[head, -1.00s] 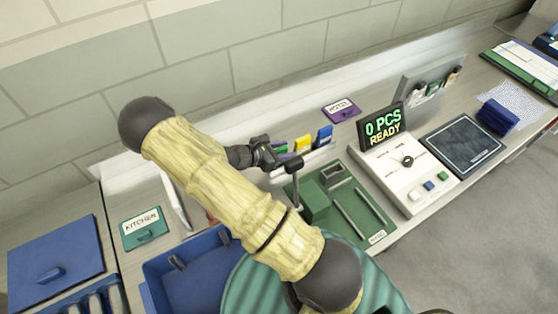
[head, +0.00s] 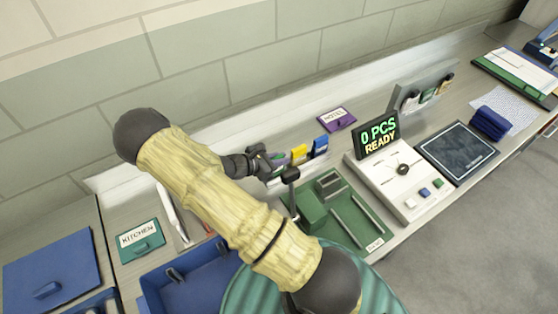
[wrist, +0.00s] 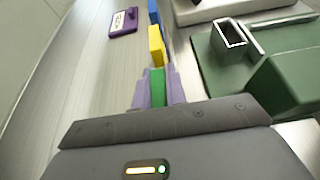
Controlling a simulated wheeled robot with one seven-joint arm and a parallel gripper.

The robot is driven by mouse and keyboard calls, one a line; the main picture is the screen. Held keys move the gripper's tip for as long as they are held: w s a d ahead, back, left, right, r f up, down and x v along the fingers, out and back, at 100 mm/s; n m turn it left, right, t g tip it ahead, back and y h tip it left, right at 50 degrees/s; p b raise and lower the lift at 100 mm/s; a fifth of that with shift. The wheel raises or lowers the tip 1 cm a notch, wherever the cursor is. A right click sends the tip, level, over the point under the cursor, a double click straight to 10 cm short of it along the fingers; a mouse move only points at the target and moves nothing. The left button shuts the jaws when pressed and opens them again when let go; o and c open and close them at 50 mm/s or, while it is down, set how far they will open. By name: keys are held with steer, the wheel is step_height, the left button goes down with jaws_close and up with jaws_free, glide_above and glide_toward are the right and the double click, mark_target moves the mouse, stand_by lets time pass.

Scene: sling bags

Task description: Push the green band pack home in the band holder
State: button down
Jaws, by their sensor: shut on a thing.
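The green band pack (wrist: 156,86) is between the two purple-grey fingertips of my gripper (wrist: 158,92) in the wrist view. The gripper is shut on it. In the head view my gripper (head: 272,165) is at the back of the counter, partly hidden by my arm. A yellow pack (head: 299,151) and a blue pack (head: 321,145) stand in a row beyond the green one; they also show in the wrist view. The band holder under the packs is hard to make out, so how deep the green pack sits cannot be told.
A green tray (head: 372,236) with a block and a square socket lies right of my gripper. The white counter unit (head: 398,192) with its display (head: 379,135) stands further right. A purple card (head: 337,119) lies behind the row. A blue bin (head: 190,283) is at front left.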

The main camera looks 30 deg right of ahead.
step_height(320, 180, up, 9)
steer(key=p, duration=0.6)
steer(key=shift+r+p, duration=0.2)
steer(key=shift+p, duration=0.1)
steer(key=shift+w+t, duration=0.1)
steer(key=shift+t, duration=0.2)
steer(key=w+a+n+t+y+b, duration=0.3)
steer(key=w+a+n+t+y, duration=0.1)
steer(key=a+n+t, duration=0.2)
steer(key=w+a+f+n+t+y+b, duration=0.1)
steer(key=w+a+n+t+y, duration=0.3)
steer(key=a+n, duration=0.4)
steer(key=shift+w+a+f+t+y+b, duration=0.15)
steer(key=shift+a+f+t+y+b, duration=0.15)
steer(key=shift+a+t+y+b, duration=0.5)
steer(key=shift+d+f, duration=0.1)
steer(key=shift+d, duration=0.1)
